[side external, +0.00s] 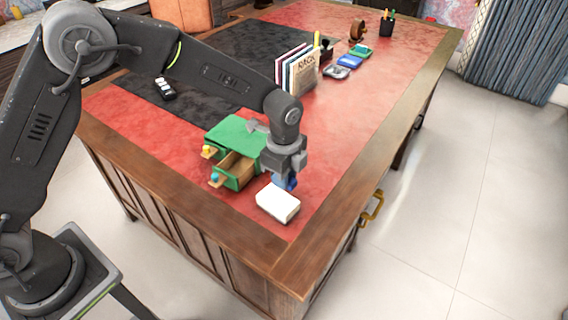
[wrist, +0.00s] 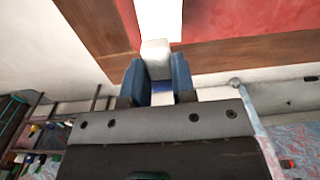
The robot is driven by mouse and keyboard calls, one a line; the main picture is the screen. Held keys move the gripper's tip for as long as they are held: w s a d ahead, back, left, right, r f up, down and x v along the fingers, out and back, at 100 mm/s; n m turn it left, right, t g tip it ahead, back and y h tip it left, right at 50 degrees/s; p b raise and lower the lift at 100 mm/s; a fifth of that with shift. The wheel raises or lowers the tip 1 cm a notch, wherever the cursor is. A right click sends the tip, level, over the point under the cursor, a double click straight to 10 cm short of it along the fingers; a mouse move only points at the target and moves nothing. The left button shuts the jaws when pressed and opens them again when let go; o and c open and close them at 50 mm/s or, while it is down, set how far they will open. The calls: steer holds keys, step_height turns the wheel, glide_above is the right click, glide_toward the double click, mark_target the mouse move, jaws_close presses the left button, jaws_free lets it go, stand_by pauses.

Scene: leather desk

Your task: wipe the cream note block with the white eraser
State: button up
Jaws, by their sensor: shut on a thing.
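The cream note block (side external: 278,203) lies on the red desk top near its front corner in the side view. It looks bright white in the wrist view (wrist: 160,16). My gripper (side external: 289,183) points down at the block's far right side. In the wrist view its blue fingers (wrist: 158,80) are shut on the white eraser (wrist: 155,54), whose end sticks out past the fingertips. That end overlaps the block's edge in the picture; I cannot tell whether they touch. In the side view the eraser is not distinguishable from the fingers and block.
Books (side external: 298,69) stand farther back. The red surface right of the block is clear up to the wooden edge.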

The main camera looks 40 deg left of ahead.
mark_target(285, 203)
steer(key=shift+f, duration=3)
steer(key=shift+w+a+f, duration=0.1)
steer(key=shift+a+f, duration=0.35)
steer(key=shift+f, duration=0.2)
steer(key=shift+w+a, duration=0.1)
steer(key=shift+a, duration=1.4)
steer(key=shift+s+d, duration=0.2)
steer(key=shift+d, duration=1.85)
steer(key=shift+a+r, duration=0.15)
steer(key=shift+r, duration=3.85)
